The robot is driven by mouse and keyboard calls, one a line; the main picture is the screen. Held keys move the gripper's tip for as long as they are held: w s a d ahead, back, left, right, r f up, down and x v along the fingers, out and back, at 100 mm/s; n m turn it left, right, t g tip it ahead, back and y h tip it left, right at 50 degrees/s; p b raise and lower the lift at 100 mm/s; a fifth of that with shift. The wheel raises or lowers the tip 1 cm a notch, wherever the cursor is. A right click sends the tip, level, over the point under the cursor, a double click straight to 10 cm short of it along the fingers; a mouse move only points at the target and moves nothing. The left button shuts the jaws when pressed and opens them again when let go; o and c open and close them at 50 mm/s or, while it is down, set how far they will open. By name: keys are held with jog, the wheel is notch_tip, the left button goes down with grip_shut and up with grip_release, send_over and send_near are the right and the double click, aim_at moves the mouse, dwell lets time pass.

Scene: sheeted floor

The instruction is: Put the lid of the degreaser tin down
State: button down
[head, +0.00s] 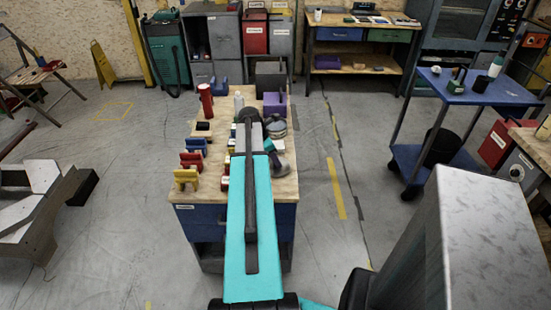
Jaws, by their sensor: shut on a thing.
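My teal arm reaches forward over a wooden-topped workbench (212,218). My gripper (274,141) is at its far end, above the right half of the top, small and partly hidden by my own arm links. It is shut on a round, pale grey thing (277,127), which looks like the lid of the degreaser tin. Its height above the bench is hard to tell. I cannot make out the degreaser tin itself for certain; small containers stand partly hidden just left of my arm.
On the bench, a red cylinder (206,99) stands at the back left, and red, blue and yellow holders (187,178) line the left side. A purple block (274,104) is at the back right. A blue cart (478,88) stands to the right.

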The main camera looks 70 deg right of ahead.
jog(key=shift+f, duration=0.35)
jog(key=c, duration=1.5)
grip_release()
jog(key=shift+r, duration=0.2)
jog(key=b+v, duration=0.1)
jog(key=v, duration=1.1)
